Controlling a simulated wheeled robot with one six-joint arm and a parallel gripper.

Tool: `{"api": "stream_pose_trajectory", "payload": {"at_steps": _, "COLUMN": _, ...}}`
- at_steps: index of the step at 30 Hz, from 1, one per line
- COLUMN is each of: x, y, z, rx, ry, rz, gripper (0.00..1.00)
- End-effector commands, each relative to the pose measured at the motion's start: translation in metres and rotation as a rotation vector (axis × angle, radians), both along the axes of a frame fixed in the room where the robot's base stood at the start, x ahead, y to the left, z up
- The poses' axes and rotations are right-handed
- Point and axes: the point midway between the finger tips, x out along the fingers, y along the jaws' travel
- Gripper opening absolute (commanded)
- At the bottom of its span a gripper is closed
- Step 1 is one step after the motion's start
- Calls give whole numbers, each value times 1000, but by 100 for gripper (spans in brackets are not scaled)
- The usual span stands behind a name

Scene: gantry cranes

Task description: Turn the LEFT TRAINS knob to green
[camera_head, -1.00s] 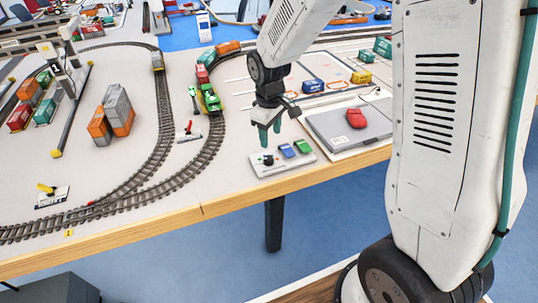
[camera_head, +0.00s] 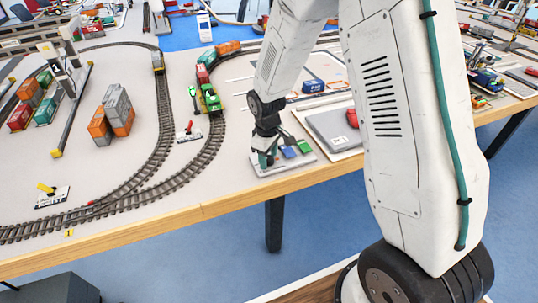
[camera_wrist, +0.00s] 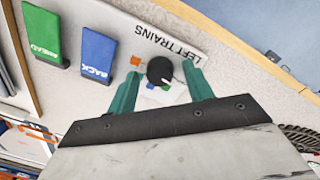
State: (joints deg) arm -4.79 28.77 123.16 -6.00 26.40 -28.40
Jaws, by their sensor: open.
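The LEFT TRAINS panel (camera_head: 300,166) is a pale plate near the table's front edge. In the wrist view its black round knob (camera_wrist: 160,70) has a white pointer mark and small coloured patches around it, including an orange one (camera_wrist: 136,61). Other patches, partly covered, lie below the knob. My gripper (camera_wrist: 164,74) is open, with one teal finger on either side of the knob; I cannot tell whether they touch it. In the head view my gripper (camera_head: 264,160) is low over the panel's left end and hides the knob.
A blue BACK switch (camera_wrist: 97,56) and a green AHEAD switch (camera_wrist: 41,34) stand on the same panel. Curved track (camera_head: 205,155) with a green locomotive (camera_head: 210,100) runs to the left.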

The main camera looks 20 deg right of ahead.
Motion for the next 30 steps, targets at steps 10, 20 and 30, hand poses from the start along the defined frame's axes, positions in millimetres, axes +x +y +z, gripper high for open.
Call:
{"api": "stream_pose_trajectory", "payload": {"at_steps": 10, "x": 0, "y": 0, "z": 1, "rx": 0, "ry": 0, "rz": 0, "gripper": 7}}
{"api": "stream_pose_trajectory", "payload": {"at_steps": 20, "x": 0, "y": 0, "z": 1, "rx": 0, "ry": 0, "rz": -70, "gripper": 7}}
{"api": "stream_pose_trajectory", "payload": {"at_steps": 30, "x": 1, "y": 0, "z": 1, "rx": -1, "ry": 0, "rz": -317, "gripper": 7}}
